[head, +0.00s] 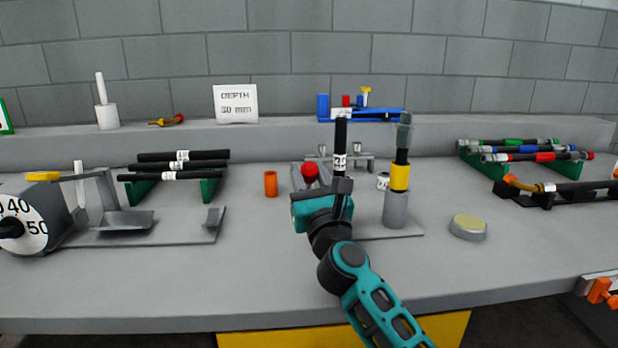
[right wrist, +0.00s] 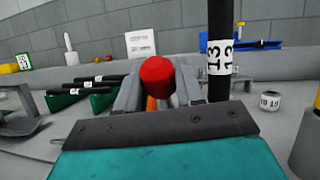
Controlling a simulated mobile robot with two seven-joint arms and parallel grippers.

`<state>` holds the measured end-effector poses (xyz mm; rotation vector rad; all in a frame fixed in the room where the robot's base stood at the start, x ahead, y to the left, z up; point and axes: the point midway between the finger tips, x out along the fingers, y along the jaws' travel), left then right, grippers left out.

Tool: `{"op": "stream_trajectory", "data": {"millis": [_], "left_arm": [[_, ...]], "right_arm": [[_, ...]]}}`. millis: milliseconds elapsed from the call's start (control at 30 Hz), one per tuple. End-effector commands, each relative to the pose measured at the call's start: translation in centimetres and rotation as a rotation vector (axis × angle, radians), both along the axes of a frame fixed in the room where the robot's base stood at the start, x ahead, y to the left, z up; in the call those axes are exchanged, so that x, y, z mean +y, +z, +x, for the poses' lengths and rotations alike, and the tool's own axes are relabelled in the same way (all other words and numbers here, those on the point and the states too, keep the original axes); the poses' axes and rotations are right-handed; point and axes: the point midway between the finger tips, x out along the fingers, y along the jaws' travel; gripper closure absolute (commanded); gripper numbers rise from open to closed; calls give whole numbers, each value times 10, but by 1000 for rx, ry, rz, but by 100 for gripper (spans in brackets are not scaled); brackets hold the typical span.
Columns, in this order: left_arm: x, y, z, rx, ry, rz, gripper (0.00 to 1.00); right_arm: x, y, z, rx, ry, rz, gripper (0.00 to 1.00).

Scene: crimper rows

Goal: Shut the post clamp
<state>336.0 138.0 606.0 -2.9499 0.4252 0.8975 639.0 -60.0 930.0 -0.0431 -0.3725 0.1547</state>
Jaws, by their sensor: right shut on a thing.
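The red knob (head: 310,170) of the post clamp is in the middle of the bench. My right gripper (right wrist: 157,85) is shut on this red knob (right wrist: 157,78); its grey fingers flank the knob. My teal gripper body hides most of the clamp and its lever. A black hose (head: 341,135) with a white label stands upright just right of the gripper, its lower end hidden. It also shows in the right wrist view (right wrist: 219,25), marked 13. A grey post (head: 396,210) with a yellow collar and dark top stands on a flat plate (head: 408,233) at right. My left gripper is out of view.
A dial device (head: 30,215) and a rack of black hoses (head: 180,165) are at left. An orange cup (head: 271,184) stands left of the knob. A round tin (head: 468,227) and a rack of coloured hoses (head: 525,150) are at right. The front bench is mostly clear.

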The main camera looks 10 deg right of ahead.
Motion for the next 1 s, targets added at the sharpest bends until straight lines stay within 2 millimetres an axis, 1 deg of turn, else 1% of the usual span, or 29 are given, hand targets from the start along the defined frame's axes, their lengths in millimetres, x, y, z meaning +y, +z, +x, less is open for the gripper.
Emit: {"op": "stream_trajectory", "data": {"millis": [33, 100, 333, 467, 567, 900, 1000], "left_arm": [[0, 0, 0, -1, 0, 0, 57], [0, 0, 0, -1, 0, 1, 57], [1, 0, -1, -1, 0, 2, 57], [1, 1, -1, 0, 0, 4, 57], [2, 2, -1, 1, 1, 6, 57], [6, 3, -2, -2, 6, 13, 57], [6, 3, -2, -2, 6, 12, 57]], "right_arm": [[0, 0, 0, 0, -1, -2, 62], [0, 0, 0, 0, -1, -2, 57], [0, 0, 0, 1, 0, -1, 57], [-1, -3, -7, 3, 0, 0, 57], [-3, -8, -18, 4, 0, 0, 57], [-14, -33, -80, 5, 0, -1, 57], [-16, -38, -95, 3, 0, 0, 57]]}}
